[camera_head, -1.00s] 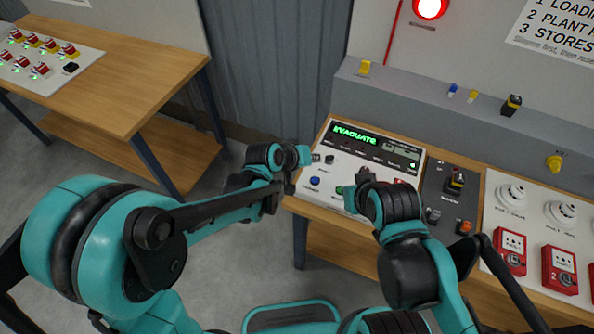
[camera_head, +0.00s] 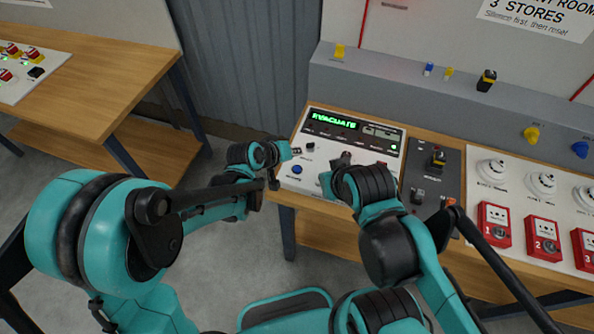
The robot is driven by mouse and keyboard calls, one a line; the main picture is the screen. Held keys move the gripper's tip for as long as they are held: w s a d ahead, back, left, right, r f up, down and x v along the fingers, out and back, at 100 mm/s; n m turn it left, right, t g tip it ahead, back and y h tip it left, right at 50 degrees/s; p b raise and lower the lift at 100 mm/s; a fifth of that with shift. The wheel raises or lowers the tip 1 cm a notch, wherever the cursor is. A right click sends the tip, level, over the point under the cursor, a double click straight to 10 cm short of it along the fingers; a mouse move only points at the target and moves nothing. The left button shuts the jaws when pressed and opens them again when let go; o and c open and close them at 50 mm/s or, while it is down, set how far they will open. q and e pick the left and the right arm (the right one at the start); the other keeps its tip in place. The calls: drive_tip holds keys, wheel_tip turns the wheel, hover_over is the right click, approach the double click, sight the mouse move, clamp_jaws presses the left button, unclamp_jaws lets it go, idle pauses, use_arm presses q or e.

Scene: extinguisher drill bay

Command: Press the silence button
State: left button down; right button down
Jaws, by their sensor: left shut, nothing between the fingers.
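The white alarm panel (camera_head: 318,174) stands on the right-hand bench, its display (camera_head: 333,121) reading "EVACUATE" in green. A blue round button (camera_head: 297,169) shows on its left front part. The button labels are too small to read, so I cannot tell which one is silence. My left gripper (camera_head: 274,183) is shut and empty, pointing down by the panel's left front edge, left of the blue button and apart from it. My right gripper (camera_head: 342,160) is over the middle of the panel, mostly hidden by its own wrist; its fingers cannot be made out. It covers part of the panel's controls.
Right of the panel are a dark switch plate (camera_head: 432,176), white detectors (camera_head: 491,170) and red call points (camera_head: 494,224). A grey ledge (camera_head: 400,88) with small coloured items runs behind. Another wooden bench (camera_head: 110,90) stands left, with open floor between.

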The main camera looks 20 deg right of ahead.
use_arm(q)
drive_tip(key=b, duration=0.3)
hover_over(295, 170)
wheel_tip(295, 170, down, 4)
drive_tip(key=shift+f, duration=0.25)
drive_tip(key=shift+f+b, duration=0.5)
drive_tip(key=shift+f, duration=0.15)
idle(0.5)
drive_tip(key=shift+f+b, duration=0.4)
drive_tip(key=shift+b, duration=0.1)
drive_tip(key=shift+f+b, duration=0.4)
drive_tip(key=shift+b, duration=0.05)
idle(0.4)
drive_tip(key=shift+r, duration=0.1)
drive_tip(key=shift+r+p, duration=0.6)
drive_tip(key=shift+r, duration=0.15)
